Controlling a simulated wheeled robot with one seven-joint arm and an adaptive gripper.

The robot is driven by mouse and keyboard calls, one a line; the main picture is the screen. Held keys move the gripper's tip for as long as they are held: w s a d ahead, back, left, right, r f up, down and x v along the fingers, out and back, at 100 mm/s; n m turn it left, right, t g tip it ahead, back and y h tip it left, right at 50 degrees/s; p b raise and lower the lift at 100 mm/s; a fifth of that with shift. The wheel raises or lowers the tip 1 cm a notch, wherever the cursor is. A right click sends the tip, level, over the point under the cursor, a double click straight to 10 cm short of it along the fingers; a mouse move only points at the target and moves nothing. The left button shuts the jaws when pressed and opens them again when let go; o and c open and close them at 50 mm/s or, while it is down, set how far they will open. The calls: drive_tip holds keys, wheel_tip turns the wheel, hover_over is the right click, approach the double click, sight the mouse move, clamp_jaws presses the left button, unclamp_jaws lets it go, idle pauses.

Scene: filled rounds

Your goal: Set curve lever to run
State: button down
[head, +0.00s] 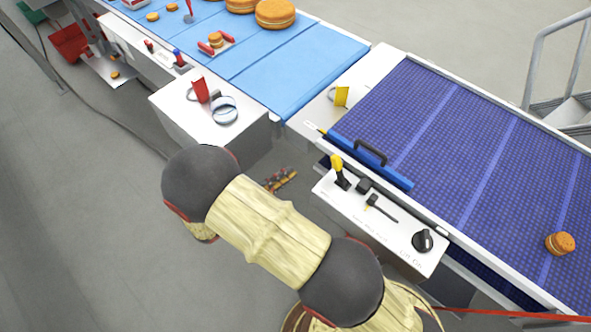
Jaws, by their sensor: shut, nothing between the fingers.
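A white control panel (325,192) stands at the near side of the dark blue belt. On it are a lever with a yellow grip (337,163), leaning up and slightly left, a small black lever (381,207) lying low toward the lower right, and a round black knob (422,241). The panel lettering is too small to read, so I cannot tell which control is the curve lever or which position is run. My arm crosses the lower middle of the head view, left of and below the panel. My gripper does not show in this view.
A blue bar with a black handle (370,152) lies along the belt edge behind the panel. A light blue belt (300,75) with filled rounds is at upper left. A white box (220,137) with a red flag stands left. One round (560,243) sits on the dark belt.

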sight(339, 170)
drive_tip(key=w+d+r+b, duration=0.1)
drive_tip(key=w+d+r, duration=0.1)
drive_tip(key=d, duration=0.7)
drive_tip(key=shift+w+d+r+b, duration=0.2)
drive_tip(key=shift+w+b, duration=0.1)
drive_tip(key=shift+w, duration=0.2)
drive_tip(key=shift+r, duration=0.1)
drive_tip(key=shift+s+d+r+m, duration=0.15)
drive_tip(key=shift+m, duration=0.25)
